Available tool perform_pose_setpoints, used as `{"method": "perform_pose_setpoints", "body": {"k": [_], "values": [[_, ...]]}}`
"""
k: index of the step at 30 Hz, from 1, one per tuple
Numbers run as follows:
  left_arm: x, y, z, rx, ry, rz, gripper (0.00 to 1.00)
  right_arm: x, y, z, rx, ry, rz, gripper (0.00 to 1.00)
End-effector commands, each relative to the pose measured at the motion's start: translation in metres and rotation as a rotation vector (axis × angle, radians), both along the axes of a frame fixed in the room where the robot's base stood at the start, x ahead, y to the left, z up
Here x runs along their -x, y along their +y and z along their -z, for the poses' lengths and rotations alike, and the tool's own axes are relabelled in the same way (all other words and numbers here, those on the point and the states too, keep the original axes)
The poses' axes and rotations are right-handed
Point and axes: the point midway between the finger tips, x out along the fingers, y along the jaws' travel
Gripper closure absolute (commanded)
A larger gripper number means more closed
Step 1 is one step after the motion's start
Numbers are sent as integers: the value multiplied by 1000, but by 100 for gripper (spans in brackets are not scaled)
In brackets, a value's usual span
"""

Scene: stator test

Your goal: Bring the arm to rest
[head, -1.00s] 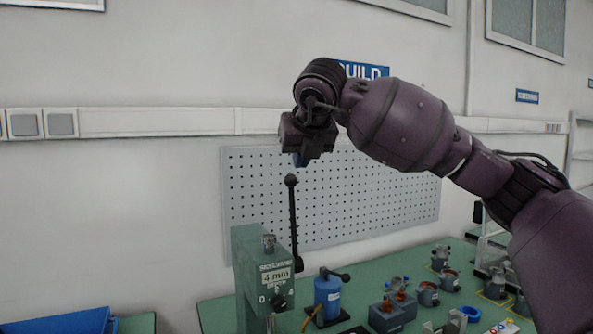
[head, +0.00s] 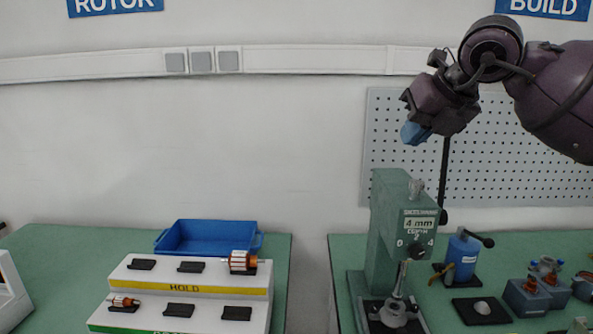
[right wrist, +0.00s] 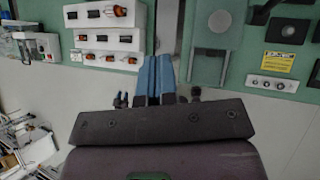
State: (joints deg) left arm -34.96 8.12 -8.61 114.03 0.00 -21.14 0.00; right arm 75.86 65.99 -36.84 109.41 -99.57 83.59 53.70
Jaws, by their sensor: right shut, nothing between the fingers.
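My right arm comes in from the right in the head view, raised in front of the wall. Its right gripper (head: 414,133) has blue fingers and hangs above and beside the green press (head: 388,215). In the right wrist view the two blue fingers of the right gripper (right wrist: 154,75) lie together with nothing between them. The gripper is apart from the bench below it. My left gripper is not in view.
A white stepped rack (head: 190,285) marked HOLD carries a few rotors (head: 240,261). A blue bin (head: 207,238) stands behind it. A blue bottle-shaped tool (head: 462,256) and grey blocks (head: 527,297) are right of the press. A gap separates the two green tables.

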Motion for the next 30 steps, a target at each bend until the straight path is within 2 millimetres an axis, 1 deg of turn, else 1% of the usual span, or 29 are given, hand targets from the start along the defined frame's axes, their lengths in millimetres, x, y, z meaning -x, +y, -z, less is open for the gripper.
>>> {"method": "perform_pose_setpoints", "body": {"k": [1, 3, 6, 10, 12, 15, 19, 23, 26, 29, 30], "values": [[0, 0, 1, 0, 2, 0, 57, 4, 21, 23, -75, 32, -82, 100], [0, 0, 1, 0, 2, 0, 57, 13, 49, 46, -193, 64, -188, 100], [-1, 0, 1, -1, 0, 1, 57, 29, 83, 70, -382, 102, -311, 100], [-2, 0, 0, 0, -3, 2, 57, 52, 116, 89, -653, 140, -414, 100], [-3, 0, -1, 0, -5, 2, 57, 63, 129, 94, -809, 152, -442, 100], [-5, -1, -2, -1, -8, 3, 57, 75, 139, 96, -1036, 162, -446, 100], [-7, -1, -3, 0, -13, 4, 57, 84, 138, 98, -1331, 160, -385, 100], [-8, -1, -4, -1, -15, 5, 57, 84, 122, 102, -1612, 140, -246, 100], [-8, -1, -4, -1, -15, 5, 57, 80, 103, 112, -1805, 116, -91, 100], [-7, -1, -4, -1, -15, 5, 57, 75, 77, 130, -1975, 89, 107, 100], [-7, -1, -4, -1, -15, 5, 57, 74, 66, 140, -2032, 77, 197, 100]]}}
